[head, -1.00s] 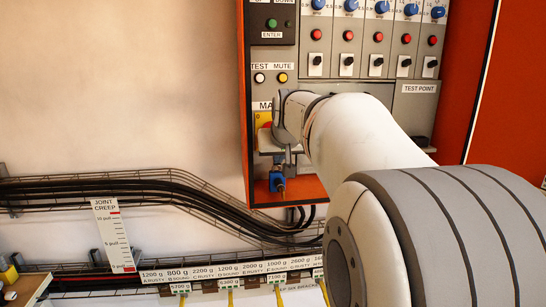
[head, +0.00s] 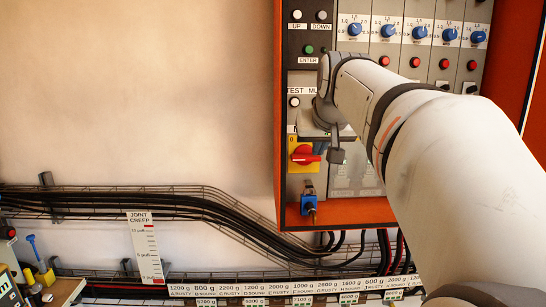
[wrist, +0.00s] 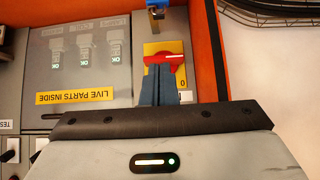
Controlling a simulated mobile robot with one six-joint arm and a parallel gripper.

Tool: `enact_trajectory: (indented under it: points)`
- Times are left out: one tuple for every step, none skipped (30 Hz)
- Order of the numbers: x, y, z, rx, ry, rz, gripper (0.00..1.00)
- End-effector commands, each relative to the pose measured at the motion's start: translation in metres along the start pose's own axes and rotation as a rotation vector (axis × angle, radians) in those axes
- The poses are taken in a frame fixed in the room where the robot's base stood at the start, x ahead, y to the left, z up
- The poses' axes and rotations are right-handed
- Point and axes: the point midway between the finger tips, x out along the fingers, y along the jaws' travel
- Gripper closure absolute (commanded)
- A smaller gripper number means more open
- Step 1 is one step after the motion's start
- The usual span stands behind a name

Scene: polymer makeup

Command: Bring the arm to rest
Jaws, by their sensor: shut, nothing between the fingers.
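My gripper (head: 336,155) is in front of the lower part of the orange-framed control panel (head: 280,130). In the head view it appears just right of the red rotary switch (head: 305,154) on its yellow plate. In the wrist view my gripper's fingers (wrist: 158,70) are together, with nothing between them. Their tips overlap the lower edge of the red switch (wrist: 165,58) in that picture; I cannot tell whether they touch it. My arm reaches in from the lower right and hides part of the panel.
A blue padlock-like part (head: 309,203) hangs below the switch. Blue knobs (head: 388,31) and red buttons fill the upper panel. Black cables (head: 120,205) run along a wire tray. A joint creep scale (head: 146,248) stands below. The wall at left is bare.

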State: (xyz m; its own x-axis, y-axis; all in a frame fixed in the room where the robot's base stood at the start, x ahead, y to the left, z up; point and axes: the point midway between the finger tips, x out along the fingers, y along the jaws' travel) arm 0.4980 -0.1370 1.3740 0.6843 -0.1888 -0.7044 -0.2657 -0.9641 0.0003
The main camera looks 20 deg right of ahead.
Motion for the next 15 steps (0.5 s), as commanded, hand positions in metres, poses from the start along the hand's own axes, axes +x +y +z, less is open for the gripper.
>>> enact_trajectory:
  points:
    - [-0.003,0.0,0.0001,0.0,0.001,0.0,1.0]
    - [-0.0041,0.0,0.0001,0.0,0.0,0.0,1.0]
    - [-0.0052,-0.0001,0.0002,0.0,-0.001,0.0,1.0]
    - [-0.0056,-0.0001,0.0002,0.0,-0.001,0.0,1.0]
    - [-0.0059,-0.0001,0.0002,0.0,-0.001,0.0,1.0]
    - [-0.0061,-0.0001,0.0001,0.0,-0.001,0.0,1.0]
    - [-0.006,-0.0002,0.0001,0.0,-0.001,0.0,1.0]
    - [-0.006,-0.0002,0.0001,0.0,-0.001,0.0,1.0]
    - [-0.006,-0.0002,0.0,0.0,-0.001,0.0,1.0]
    - [-0.006,-0.0003,0.0,0.0,-0.001,-0.001,1.0]
    - [-0.006,-0.0003,0.0,0.0,-0.001,-0.001,1.0]
    - [-0.0059,-0.0004,0.0001,-0.001,-0.001,-0.001,1.0]
    - [-0.0056,-0.0008,0.0009,-0.001,-0.002,-0.001,1.0]
    - [-0.0048,-0.0018,0.0029,-0.002,-0.006,-0.003,1.0]
    - [-0.003,-0.0043,0.0079,-0.005,-0.014,-0.006,1.0]
